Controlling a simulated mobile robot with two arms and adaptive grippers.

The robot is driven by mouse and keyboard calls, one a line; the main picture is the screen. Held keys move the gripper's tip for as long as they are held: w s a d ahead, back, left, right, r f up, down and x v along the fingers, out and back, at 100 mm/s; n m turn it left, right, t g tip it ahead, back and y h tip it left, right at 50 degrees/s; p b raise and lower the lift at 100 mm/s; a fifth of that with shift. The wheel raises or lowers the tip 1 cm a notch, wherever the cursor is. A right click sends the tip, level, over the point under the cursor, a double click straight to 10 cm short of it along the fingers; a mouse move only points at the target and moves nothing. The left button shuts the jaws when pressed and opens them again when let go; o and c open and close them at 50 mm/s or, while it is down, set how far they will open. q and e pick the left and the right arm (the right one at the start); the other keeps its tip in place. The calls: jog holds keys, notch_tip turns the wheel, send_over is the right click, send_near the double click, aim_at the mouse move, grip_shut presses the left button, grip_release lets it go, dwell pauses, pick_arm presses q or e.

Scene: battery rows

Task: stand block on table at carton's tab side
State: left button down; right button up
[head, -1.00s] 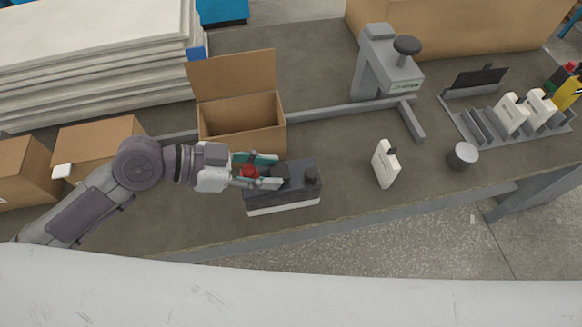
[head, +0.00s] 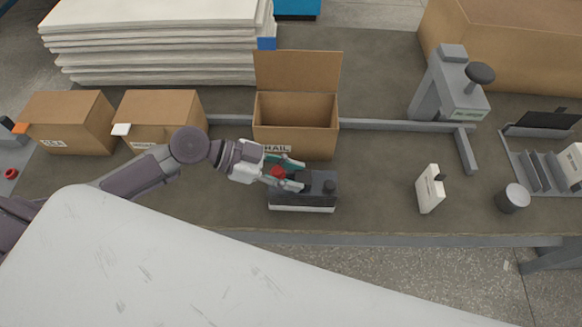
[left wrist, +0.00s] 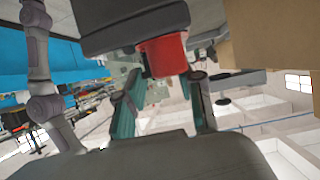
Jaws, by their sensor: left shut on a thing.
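The block (head: 302,200) is black with a pale lower band and a red post on top; it looks upright in front of the open carton. My left gripper (head: 295,174) is shut on its upper part, by the red post. Whether its base touches the table (head: 385,215) is unclear. In the left wrist view the block (left wrist: 130,22) and its red post (left wrist: 163,57) fill the top, near the teal fingers (left wrist: 160,115). The open carton (head: 297,138) stands behind it. Two closed cartons stand left: one (head: 165,105) with a white tab (head: 121,129), one (head: 70,108) with an orange tab (head: 20,128).
A blue tab (head: 267,43) shows by the stacked sheets (head: 160,50). A white cell (head: 430,188), a grey cylinder (head: 512,198), a grey press (head: 450,90) and a rack (head: 535,172) are at right. The table front left of the block is partly clear, crossed by my arm.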

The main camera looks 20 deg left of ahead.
pick_arm(q)
jog(key=shift+r, duration=0.15)
jog(key=c, duration=1.2)
grip_release()
jog(key=shift+f, duration=0.25)
jog(key=o, duration=0.5)
jog(key=shift+s, duration=0.1)
jog(key=shift+r, duration=0.2)
jog(key=shift+b+v, duration=0.95)
jog(key=shift+v, duration=5.05)
jog(key=shift+f, duration=0.1)
